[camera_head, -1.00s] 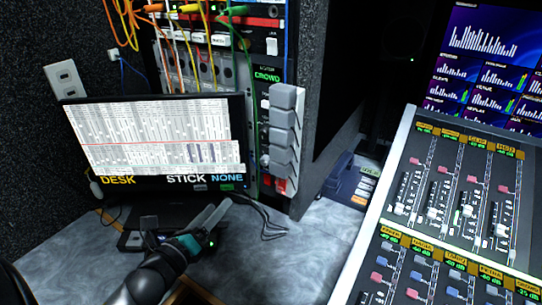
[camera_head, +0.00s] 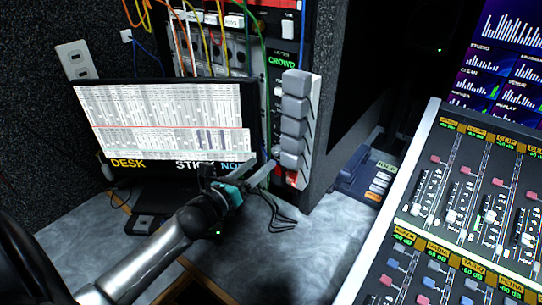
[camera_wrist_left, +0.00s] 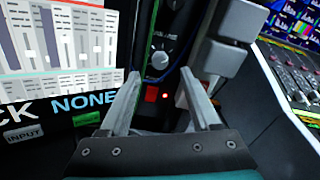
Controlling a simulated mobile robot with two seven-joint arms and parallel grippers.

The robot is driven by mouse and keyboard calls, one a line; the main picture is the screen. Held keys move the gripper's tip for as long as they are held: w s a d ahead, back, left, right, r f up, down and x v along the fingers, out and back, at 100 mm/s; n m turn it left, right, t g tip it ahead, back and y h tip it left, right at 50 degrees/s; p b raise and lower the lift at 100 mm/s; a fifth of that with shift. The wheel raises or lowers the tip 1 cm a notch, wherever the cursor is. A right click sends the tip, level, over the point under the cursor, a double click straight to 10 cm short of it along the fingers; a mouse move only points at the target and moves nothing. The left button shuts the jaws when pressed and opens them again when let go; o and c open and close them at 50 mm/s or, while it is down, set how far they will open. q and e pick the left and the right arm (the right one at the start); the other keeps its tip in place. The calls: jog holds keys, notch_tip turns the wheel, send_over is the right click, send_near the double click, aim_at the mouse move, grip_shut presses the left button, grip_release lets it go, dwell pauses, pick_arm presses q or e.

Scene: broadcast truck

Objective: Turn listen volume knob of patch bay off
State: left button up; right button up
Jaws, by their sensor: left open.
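The patch bay (camera_head: 215,50) is the rack at the upper middle of the head view, with coloured cables plugged into its front. In the left wrist view a pale round knob (camera_wrist_left: 160,58) sits on a dark panel, above a red button (camera_wrist_left: 152,93) and a small red light. Its label is too small to read, so I cannot tell for sure that it is the listen volume knob. My left gripper (camera_head: 238,170) is open and empty in front of the monitor's lower right corner. In the wrist view its fingers (camera_wrist_left: 160,74) spread on either side below the knob, apparently not touching it.
A monitor (camera_head: 165,120) stands left of the knob panel. Grey stacked blocks (camera_head: 293,120) jut out just right of it. A blue cable hangs beside the knob. A mixing console (camera_head: 455,200) fills the right side. The grey desk (camera_head: 310,250) between is mostly clear.

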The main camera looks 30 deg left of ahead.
aim_at(274, 152)
pick_arm(q)
jog(key=shift+w+d+b, duration=0.2)
jog(key=shift+w+b, duration=0.2)
jog(key=shift+w, duration=2.5)
jog(key=shift+c, duration=0.4)
grip_shut()
